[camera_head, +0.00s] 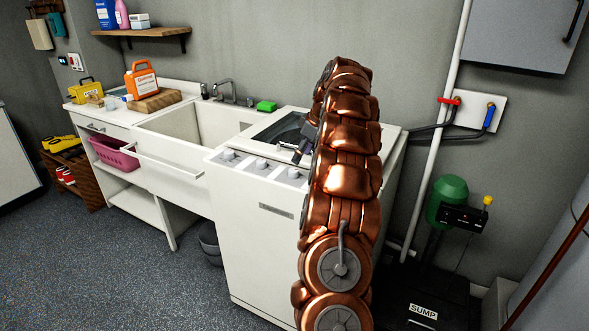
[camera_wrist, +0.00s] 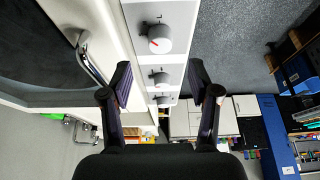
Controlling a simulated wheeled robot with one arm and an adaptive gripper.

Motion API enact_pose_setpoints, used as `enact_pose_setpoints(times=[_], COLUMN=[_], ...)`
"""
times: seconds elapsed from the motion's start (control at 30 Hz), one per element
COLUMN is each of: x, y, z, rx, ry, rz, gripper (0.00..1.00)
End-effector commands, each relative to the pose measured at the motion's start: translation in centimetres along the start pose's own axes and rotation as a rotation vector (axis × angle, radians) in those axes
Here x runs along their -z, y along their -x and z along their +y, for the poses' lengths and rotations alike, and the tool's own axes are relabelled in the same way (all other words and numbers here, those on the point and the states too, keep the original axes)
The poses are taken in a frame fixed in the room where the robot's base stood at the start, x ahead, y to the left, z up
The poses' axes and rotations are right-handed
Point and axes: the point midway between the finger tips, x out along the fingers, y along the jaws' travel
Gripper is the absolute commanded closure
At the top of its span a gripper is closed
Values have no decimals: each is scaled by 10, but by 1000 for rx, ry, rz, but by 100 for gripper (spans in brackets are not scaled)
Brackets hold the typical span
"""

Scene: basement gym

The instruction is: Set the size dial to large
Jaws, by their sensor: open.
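A white top-loading washer (camera_head: 262,230) has a sloped front panel with three round dials: a left dial (camera_head: 228,153), a middle dial (camera_head: 261,164) and a right dial (camera_head: 294,173). The wrist view shows a large near dial (camera_wrist: 159,38) with a red pointer mark, a second dial (camera_wrist: 162,79) and a far dial (camera_wrist: 163,101). I cannot read which is the size dial. My gripper (camera_wrist: 160,72) is open and empty, its fingers apart on either side of the dial row in the picture. In the head view it is partly hidden by my arm.
The washer's lid (camera_head: 284,130) has a dark window; a curved metal handle (camera_wrist: 92,62) shows beside the panel. A sink (camera_head: 185,130) with a green sponge (camera_head: 266,106) stands left of the washer. A green sump pump (camera_head: 446,200) and pipes are at right. Open floor lies in front.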

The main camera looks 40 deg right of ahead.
Motion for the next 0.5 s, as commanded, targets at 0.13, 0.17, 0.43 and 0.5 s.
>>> enact_pose_setpoints(times=[0.13, 0.17, 0.43, 0.5], x=[0, 0, 0, 0], y=[-12, -16, -54, -62], z=[0, 0, -2, -2], rx=[0, 0, 4, 2], ry=[-1, -1, 0, 0], rz=[0, 0, -3, -2], gripper=[39, 39, 39, 39])
